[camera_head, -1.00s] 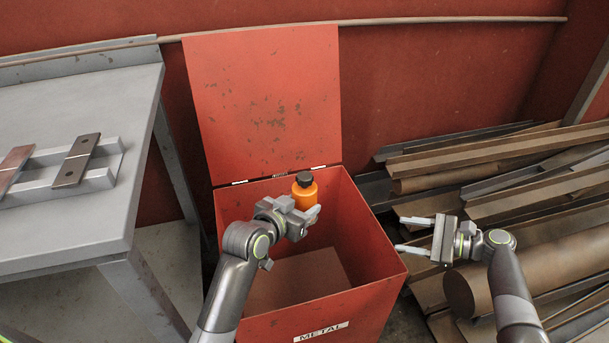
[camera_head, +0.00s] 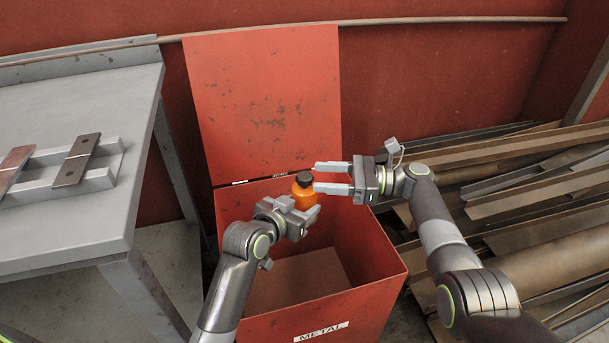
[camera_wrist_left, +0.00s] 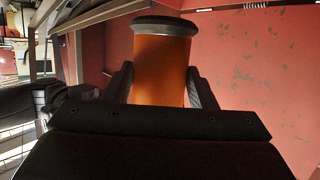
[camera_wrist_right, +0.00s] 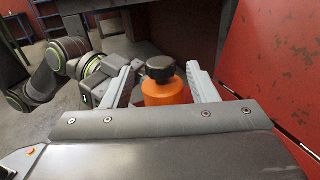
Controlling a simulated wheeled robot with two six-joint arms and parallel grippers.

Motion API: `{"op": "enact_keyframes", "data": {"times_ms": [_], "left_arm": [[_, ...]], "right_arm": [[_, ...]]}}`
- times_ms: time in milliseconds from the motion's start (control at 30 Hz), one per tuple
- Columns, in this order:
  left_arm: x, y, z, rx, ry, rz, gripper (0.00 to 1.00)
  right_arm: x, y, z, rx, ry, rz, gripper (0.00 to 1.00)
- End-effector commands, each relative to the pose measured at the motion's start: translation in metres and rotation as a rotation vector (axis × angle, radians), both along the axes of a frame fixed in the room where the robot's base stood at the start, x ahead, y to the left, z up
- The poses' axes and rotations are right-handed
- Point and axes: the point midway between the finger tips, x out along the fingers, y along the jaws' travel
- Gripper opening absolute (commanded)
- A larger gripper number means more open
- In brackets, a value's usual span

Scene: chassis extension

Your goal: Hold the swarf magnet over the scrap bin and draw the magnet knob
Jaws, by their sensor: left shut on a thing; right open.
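The swarf magnet is an orange cylinder (camera_head: 300,196) with a black knob (camera_head: 304,180) on top. My left gripper (camera_head: 304,215) is shut on the orange body and holds it upright over the open red scrap bin (camera_head: 372,270), labelled METAL. The magnet also shows between the left fingers in the left wrist view (camera_wrist_left: 160,68). My right gripper (camera_head: 322,177) is open, its fingers pointing left toward the knob. In the right wrist view the knob (camera_wrist_right: 160,68) lies between the spread fingers, with visible gaps on both sides.
The bin's red lid (camera_head: 265,105) stands open behind. A grey bench (camera_head: 70,225) with metal plates (camera_head: 76,160) is at left. Metal bars and pipes (camera_head: 540,180) are piled at right. The bin's floor (camera_head: 300,278) looks bare where visible.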

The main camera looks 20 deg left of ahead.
Motion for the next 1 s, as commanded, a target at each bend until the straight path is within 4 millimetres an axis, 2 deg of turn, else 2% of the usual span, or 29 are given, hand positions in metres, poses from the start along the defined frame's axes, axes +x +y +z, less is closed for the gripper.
{"op": "enact_keyframes", "data": {"times_ms": [100, 300, 667, 767, 1000], "left_arm": [[0.000, 0.000, 0.001, 0.000, -0.001, 0.000, 0.21], [0.000, 0.000, 0.001, 0.000, -0.001, 0.000, 0.21], [0.000, 0.000, 0.001, 0.000, -0.001, 0.000, 0.21], [0.000, 0.000, 0.001, 0.000, -0.001, 0.000, 0.21], [0.000, 0.000, 0.001, 0.000, -0.001, 0.000, 0.21]], "right_arm": [[-0.006, 0.022, 0.000, 0.000, 0.000, 0.002, 0.53], [-0.010, 0.043, 0.000, -0.001, 0.000, 0.000, 0.53], [-0.011, 0.049, 0.000, -0.002, -0.002, -0.002, 0.53], [-0.011, 0.049, 0.000, -0.002, -0.002, -0.002, 0.42], [-0.011, 0.049, 0.000, -0.002, -0.002, -0.002, 0.11]]}}
